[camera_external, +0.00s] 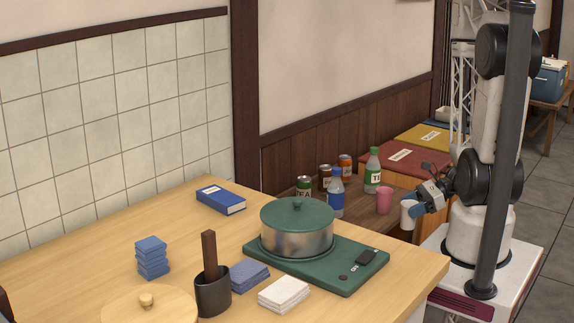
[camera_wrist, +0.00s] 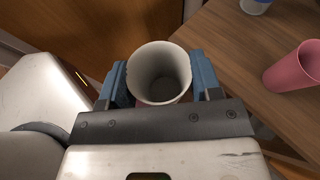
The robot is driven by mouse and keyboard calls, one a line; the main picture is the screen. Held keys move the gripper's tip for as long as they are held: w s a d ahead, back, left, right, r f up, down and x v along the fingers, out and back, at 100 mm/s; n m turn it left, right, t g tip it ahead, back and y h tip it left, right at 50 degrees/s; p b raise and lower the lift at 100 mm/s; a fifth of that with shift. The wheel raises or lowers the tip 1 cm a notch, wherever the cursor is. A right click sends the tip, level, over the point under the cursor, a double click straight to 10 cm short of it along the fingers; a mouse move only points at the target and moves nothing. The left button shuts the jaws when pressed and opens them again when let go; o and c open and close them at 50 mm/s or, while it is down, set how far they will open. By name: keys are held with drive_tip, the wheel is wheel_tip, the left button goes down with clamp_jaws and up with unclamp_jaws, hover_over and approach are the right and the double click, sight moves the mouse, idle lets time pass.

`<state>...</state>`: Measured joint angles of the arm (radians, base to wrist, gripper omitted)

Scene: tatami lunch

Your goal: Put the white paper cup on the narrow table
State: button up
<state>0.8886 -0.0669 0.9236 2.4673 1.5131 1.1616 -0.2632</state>
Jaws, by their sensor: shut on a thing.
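The white paper cup (camera_external: 407,214) is held upright at the right end of the narrow brown table (camera_external: 362,213), beside the pink cup. My gripper (camera_external: 416,209) is shut on it. In the wrist view the cup (camera_wrist: 160,78) sits between the two blue fingers of my gripper (camera_wrist: 160,84), its open mouth facing the camera and its inside empty. The table top (camera_wrist: 245,55) shows to the right of the cup there. The cup's base is hidden, and I cannot tell whether it touches the table.
On the narrow table stand the pink cup (camera_external: 384,201), a green bottle (camera_external: 373,171), a blue-labelled bottle (camera_external: 336,194) and cans (camera_external: 346,168). The large light table (camera_external: 120,240) with a green-lidded pot (camera_external: 297,232) lies in front. Red and yellow boxes (camera_external: 400,160) are behind.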

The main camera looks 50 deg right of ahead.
drive_tip(key=shift+s+a+r, duration=0.2)
drive_tip(key=shift+a+r, duration=0.1)
drive_tip(key=shift+a, duration=0.25)
drive_tip(key=shift+s+a+r, duration=0.2)
drive_tip(key=shift+a+r, duration=0.05)
drive_tip(key=shift+a, duration=0.25)
drive_tip(key=shift+w, duration=0.1)
hover_over(364, 226)
drive_tip(key=shift+f, duration=0.75)
drive_tip(key=shift+f, duration=0.1)
idle(0.3)
drive_tip(key=shift+f, duration=1.65)
drive_tip(key=shift+f, duration=0.15)
drive_tip(key=o, duration=0.9)
